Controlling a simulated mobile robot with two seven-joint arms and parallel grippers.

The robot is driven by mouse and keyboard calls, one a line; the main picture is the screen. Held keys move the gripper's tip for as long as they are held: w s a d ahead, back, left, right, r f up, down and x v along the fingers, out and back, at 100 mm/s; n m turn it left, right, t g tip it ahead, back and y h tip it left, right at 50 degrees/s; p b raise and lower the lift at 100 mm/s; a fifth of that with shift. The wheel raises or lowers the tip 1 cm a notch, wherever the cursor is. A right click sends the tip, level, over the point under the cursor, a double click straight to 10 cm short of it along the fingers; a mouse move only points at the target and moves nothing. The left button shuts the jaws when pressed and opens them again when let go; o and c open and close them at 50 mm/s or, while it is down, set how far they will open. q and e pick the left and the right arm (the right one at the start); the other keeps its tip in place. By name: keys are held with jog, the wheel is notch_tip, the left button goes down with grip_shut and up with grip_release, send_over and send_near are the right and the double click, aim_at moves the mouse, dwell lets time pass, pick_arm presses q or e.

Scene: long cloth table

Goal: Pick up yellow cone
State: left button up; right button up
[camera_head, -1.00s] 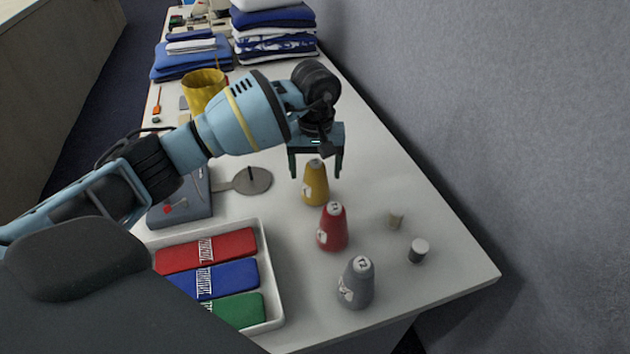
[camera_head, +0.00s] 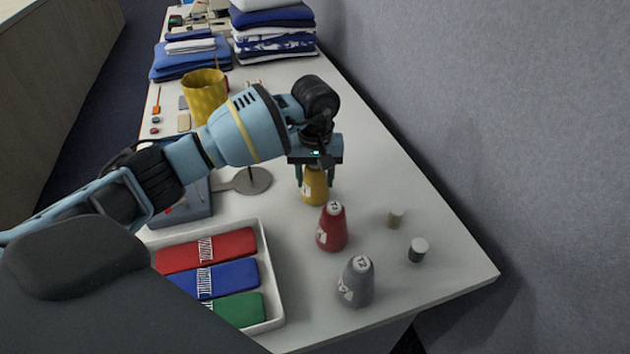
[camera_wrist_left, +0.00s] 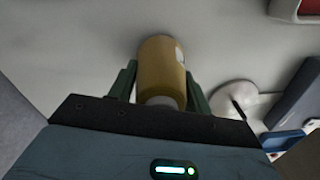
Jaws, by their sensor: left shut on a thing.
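The yellow cone (camera_head: 314,186) stands on the white table, behind the red cone (camera_head: 331,228). My left gripper (camera_head: 314,180) points down over it, with a finger on each side, shut on the cone. The gripper palm hides the cone's top in the head view. In the left wrist view the yellow cone (camera_wrist_left: 161,72) sits between the two green fingers (camera_wrist_left: 160,90). My right gripper is in neither view.
A grey cone (camera_head: 356,282) stands nearest the front. A white tray (camera_head: 273,285) with red, blue and green packs lies at left. A round metal base (camera_head: 253,181) is left of the gripper. A grey wall borders the right.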

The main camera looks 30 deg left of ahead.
pick_arm(q)
notch_tip(320, 180, up, 10)
dwell(0.6)
